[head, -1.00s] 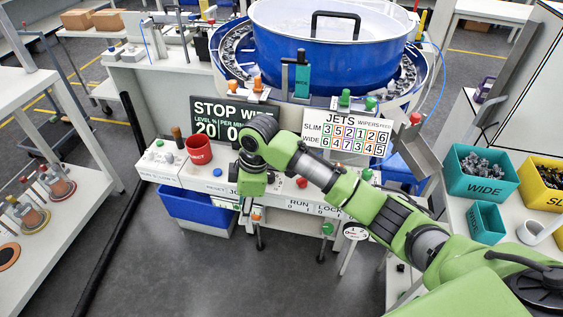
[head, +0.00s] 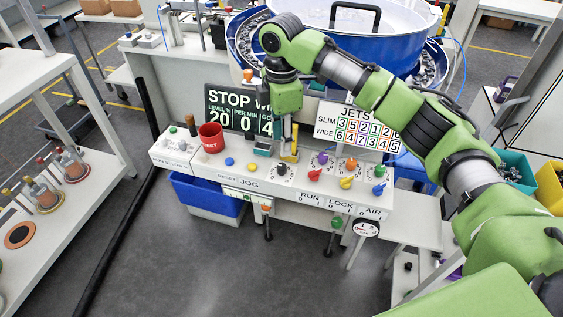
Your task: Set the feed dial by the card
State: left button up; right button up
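The card (head: 350,112) with "JETS" and the SLIM and WIDE number rows stands behind the console; my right arm covers its top right, including the feed heading. My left gripper is out of view.
The dark display (head: 228,110) stands behind, partly covered by my gripper. The blue bowl (head: 400,50) is further back. A blue bin (head: 205,195) sits below. The floor in front is clear.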

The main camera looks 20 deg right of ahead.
aim_at(282, 166)
notch_tip(282, 166, down, 10)
jog(key=shift+r+p, duration=0.25)
jog(key=shift+p, duration=0.25)
grip_shut()
